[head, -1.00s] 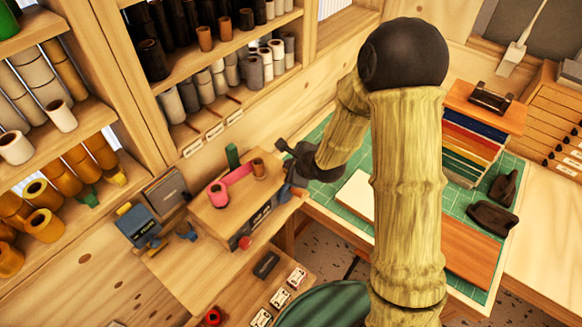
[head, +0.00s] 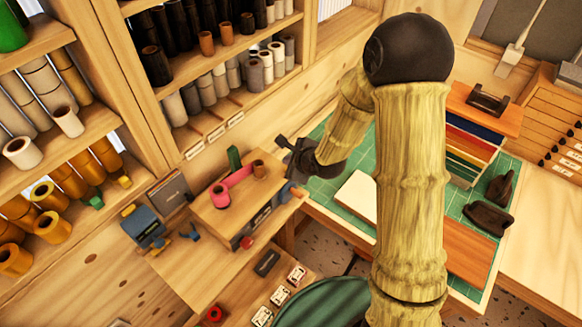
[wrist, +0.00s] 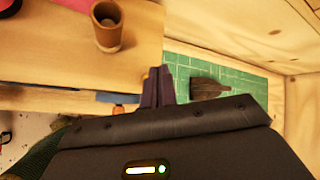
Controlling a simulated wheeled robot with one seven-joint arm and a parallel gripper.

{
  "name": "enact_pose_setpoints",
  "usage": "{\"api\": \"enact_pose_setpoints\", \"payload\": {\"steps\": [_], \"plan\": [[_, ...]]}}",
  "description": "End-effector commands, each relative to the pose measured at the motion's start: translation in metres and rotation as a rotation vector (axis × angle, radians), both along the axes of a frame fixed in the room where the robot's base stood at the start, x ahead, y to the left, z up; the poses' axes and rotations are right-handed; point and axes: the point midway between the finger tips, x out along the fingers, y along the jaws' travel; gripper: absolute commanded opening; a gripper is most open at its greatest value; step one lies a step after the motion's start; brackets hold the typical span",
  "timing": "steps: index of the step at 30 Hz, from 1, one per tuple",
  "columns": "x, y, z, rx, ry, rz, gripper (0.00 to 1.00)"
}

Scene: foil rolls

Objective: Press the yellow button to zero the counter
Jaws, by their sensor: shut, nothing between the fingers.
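A small blue device (head: 143,228) with a dark face stands at the left end of the wooden bench in the head view. A small yellow piece (head: 128,210) sits on its top; it looks like the yellow button, but it is too small to be sure. I cannot read any counter digits. My gripper (head: 284,143) is shut and empty, above and beyond the right end of the wooden box, well to the right of the blue device. Its closed fingertips show in the wrist view (wrist: 158,76). The blue device is not in the wrist view.
The wooden box (head: 222,225) carries a pink roll (head: 220,195) and a brown cup-like roll (head: 259,168), which lie between my gripper and the blue device. A green cutting mat (head: 335,190) lies to the right. Shelves of rolls stand behind.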

Motion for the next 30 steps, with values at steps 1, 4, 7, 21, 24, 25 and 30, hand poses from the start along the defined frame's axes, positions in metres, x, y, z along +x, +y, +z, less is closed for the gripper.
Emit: {"api": "enact_pose_setpoints", "payload": {"steps": [1,4,7,21,24,25,30], "plan": [[0.0,0.0,0.009,0.0,0.0,0.0,0.0],[0.0,0.0,0.017,0.0,0.0,0.0,0.0],[0.0,-0.001,0.026,0.0,0.001,-0.001,0.0],[0.0,0.0,0.045,0.001,0.0,-0.001,0.0],[0.0,0.0,0.045,0.0,-0.001,-0.001,0.0],[0.0,0.0,0.045,0.0,-0.001,-0.001,0.0],[0.0,0.0,0.045,0.0,-0.001,-0.001,0.0]]}}
